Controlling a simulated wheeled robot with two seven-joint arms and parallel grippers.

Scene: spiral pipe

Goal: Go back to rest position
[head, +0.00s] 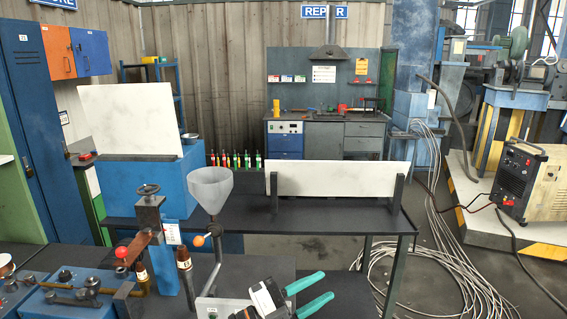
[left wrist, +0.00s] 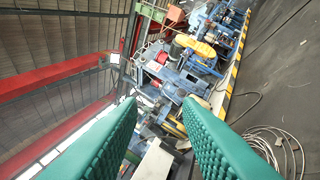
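My left gripper (head: 326,286) is at the bottom centre of the head view, its two teal fingers pointing right and a little up. The fingers are apart with nothing between them. In the left wrist view the gripper (left wrist: 161,102) shows both ribbed teal fingers spread, with only distant background in the gap. It is in front of the dark table (head: 340,221) and to the right of the whitish funnel (head: 210,188). My right gripper does not show in either view. No spiral pipe can be made out for certain.
A blue bench device (head: 75,296) with a red-knobbed lever is at the lower left. A blue box (head: 148,187) with a white panel stands behind it. A long white board (head: 335,178) stands upright on the table. Cables (head: 445,270) lie on the floor at right.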

